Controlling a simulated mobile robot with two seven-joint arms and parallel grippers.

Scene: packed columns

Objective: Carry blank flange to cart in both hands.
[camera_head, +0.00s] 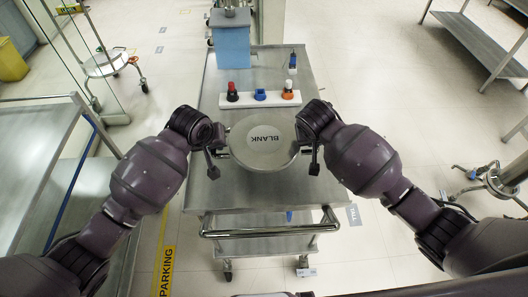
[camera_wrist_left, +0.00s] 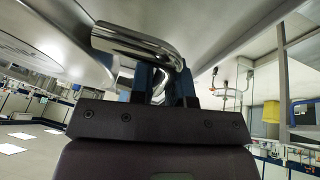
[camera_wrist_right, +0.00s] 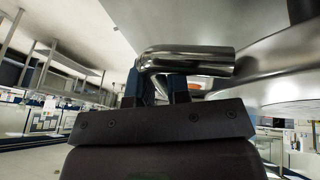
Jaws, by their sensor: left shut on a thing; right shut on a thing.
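The blank flange (camera_head: 262,151), a pale round disc marked "BLANK", is over the near half of the metal cart (camera_head: 255,198). Whether it touches the cart top or hangs just above it, I cannot tell. My left gripper (camera_head: 219,146) is at its left side and my right gripper (camera_head: 307,146) at its right side. In the left wrist view, blue fingers (camera_wrist_left: 164,83) are shut on a bent chrome handle (camera_wrist_left: 137,42). In the right wrist view, blue fingers (camera_wrist_right: 158,85) are shut on a similar chrome handle (camera_wrist_right: 190,62).
A white strip (camera_head: 245,100) with red, blue and orange items lies across the cart beyond the flange. A blue box (camera_head: 232,47) stands at the cart's far left, a small dark-blue item (camera_head: 292,64) at far right. The cart's push bar (camera_head: 270,231) is nearest me.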

